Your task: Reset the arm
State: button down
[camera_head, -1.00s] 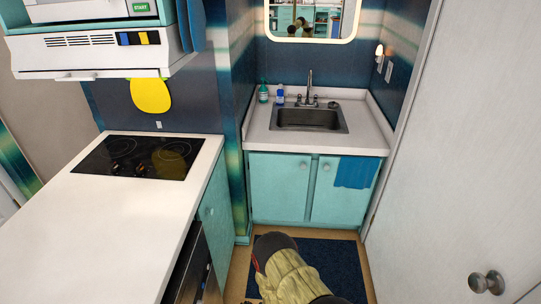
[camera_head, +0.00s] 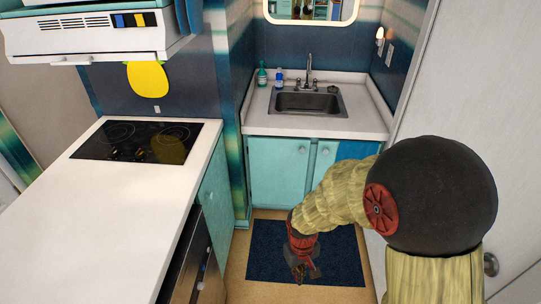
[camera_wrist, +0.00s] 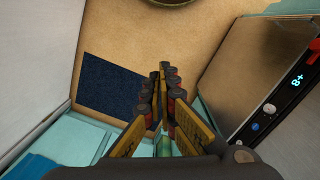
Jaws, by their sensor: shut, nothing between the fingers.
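My arm reaches in from the right of the head view and bends down toward the floor. My gripper (camera_head: 306,271) hangs over the dark blue mat (camera_head: 262,245) in front of the sink cabinet. In the wrist view my gripper (camera_wrist: 161,72) points down toward the tan floor, its two fingers close together with nothing held. The mat (camera_wrist: 105,95) lies left of the fingers there.
A white counter (camera_head: 90,215) with a black cooktop (camera_head: 137,141) is at the left. A sink (camera_head: 307,102) sits above teal cabinets (camera_head: 277,172) at the back. A white door (camera_head: 470,90) stands at the right. In the wrist view an appliance (camera_wrist: 240,75) is at the right.

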jog(key=s+d+r+m+t, duration=0.1)
jog(key=s+d+r+t, duration=0.1)
jog(key=r, duration=0.8)
jog(key=s+d+r+m+t, duration=0.2)
jog(key=s+d+r, duration=0.2)
jog(key=r, duration=0.6)
jog(key=s+d+r+m+t, duration=0.1)
jog(key=s+d+r, duration=0.3)
jog(key=r, duration=0.5)
jog(key=shift+s+r+t, duration=0.4)
jog(key=shift+s+t, duration=0.1)
jog(key=shift+s, duration=0.75)
